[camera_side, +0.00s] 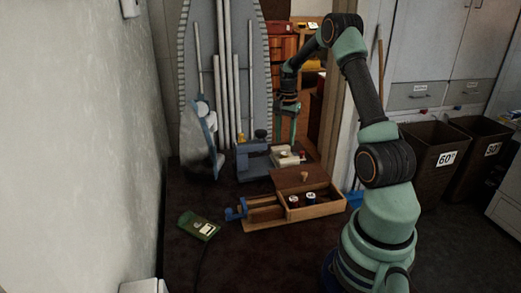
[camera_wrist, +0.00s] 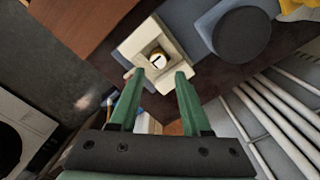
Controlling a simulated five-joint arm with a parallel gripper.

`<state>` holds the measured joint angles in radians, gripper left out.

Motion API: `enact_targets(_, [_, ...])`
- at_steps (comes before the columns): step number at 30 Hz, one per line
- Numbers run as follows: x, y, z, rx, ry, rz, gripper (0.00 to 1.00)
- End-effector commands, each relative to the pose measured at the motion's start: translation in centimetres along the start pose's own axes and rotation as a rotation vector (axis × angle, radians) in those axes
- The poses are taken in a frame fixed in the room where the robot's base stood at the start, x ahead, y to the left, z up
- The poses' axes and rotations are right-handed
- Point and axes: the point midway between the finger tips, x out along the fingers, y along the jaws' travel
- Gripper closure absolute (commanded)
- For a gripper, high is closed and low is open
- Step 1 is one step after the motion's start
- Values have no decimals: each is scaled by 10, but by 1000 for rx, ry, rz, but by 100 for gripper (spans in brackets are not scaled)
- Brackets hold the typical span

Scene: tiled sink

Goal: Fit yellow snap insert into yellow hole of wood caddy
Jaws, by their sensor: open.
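My gripper (camera_wrist: 157,78) is open and empty, with its two green fingers apart. In the side view my gripper (camera_side: 286,138) points down above the cream block at the back of the dark worktop. A small round piece with a yellow rim and a dark mark on a white face (camera_wrist: 157,58) sits in the cream block (camera_wrist: 130,50), just beyond the fingertips in the wrist view. It looks like the yellow insert. The wood caddy (camera_side: 318,211) stands in front of the cream block, with round items inside. I cannot make out its yellow hole.
A blue-grey clamp-like device (camera_side: 253,163) stands left of the cream block (camera_side: 287,158). A green device (camera_side: 198,226) lies at the front left. White pipes (camera_side: 229,95) and an ironing board rise behind. The front of the worktop is mostly clear.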

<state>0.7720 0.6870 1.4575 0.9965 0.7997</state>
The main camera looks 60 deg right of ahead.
Motion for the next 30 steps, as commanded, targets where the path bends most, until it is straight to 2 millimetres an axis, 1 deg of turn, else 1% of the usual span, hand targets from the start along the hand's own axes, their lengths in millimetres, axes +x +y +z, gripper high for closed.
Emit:
enact_targets(10, [44, 4, 5, -1, -3, 3, 52])
enact_targets(14, [51, 3, 4, -1, -1, 1, 52])
enact_targets(20, [52, 3, 4, -1, 0, 0, 52])
enact_targets(21, [52, 3, 4, -1, 0, 0, 60])
enact_targets(22, [52, 3, 4, -1, 0, 0, 72])
enact_targets(23, [52, 3, 4, -1, 0, 0, 83])
enact_targets(24, [52, 3, 4, -1, 0, 0, 98])
enact_targets(25, [51, 3, 4, -1, 0, 0, 100])
enact_targets(30, [51, 3, 4, -1, 0, 0, 100])
